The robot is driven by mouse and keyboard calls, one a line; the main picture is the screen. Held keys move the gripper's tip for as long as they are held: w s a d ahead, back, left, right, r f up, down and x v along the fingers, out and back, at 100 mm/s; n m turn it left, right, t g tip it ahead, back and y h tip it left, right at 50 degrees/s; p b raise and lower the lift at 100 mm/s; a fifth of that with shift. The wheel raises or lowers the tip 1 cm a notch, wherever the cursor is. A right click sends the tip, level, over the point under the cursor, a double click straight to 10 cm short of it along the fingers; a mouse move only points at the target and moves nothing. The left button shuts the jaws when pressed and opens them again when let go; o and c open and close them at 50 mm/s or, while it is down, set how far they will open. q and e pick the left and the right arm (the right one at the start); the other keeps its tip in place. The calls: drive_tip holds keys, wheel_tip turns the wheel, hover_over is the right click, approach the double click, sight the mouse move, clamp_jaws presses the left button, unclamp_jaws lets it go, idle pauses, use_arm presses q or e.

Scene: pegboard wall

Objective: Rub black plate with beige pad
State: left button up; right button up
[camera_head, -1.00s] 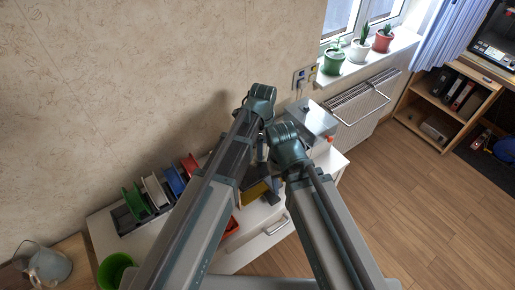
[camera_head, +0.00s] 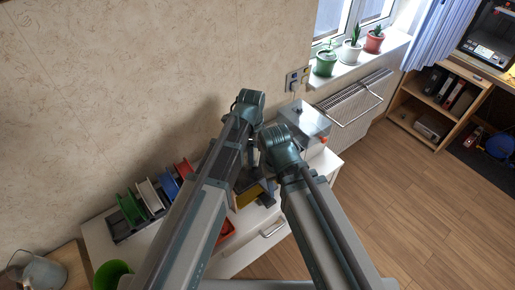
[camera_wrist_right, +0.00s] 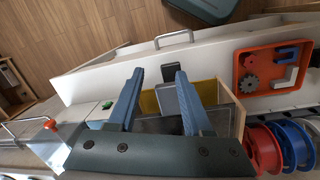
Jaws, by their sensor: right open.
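My right gripper (camera_wrist_right: 160,72) is open in the right wrist view, its two blue-grey fingers spread. A small grey block (camera_wrist_right: 168,98) with a dark piece behind it shows between the fingers, apparently not gripped. Behind them is an open box (camera_wrist_right: 230,112) with yellow and light wooden walls; its yellow part also shows in the head view (camera_head: 250,195). I cannot make out for certain which thing is the black plate or the beige pad. I cannot see the left gripper.
An orange tray (camera_wrist_right: 240,75) with small parts lies beside the box on the white cabinet. Several coloured spools (camera_head: 150,197) stand in a rack. A grey machine (camera_head: 303,125) stands at the cabinet's far end. A green bucket (camera_head: 112,274) is at lower left.

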use_arm(q)
drive_tip(key=shift+s+a, duration=0.25)
drive_tip(key=shift+a, duration=0.1)
drive_tip(key=shift+s+a, duration=0.1)
drive_tip(key=shift+s+a, duration=0.5)
drive_tip(key=shift+a, duration=0.2)
drive_tip(key=shift+s+a, duration=0.5)
drive_tip(key=shift+a, duration=0.15)
drive_tip(key=shift+w, duration=0.15)
drive_tip(key=shift+w+a, duration=0.15)
drive_tip(key=shift+a, duration=0.05)
drive_tip(key=shift+w, duration=0.1)
drive_tip(key=shift+w+d, duration=1.15)
drive_tip(key=shift+d, duration=0.3)
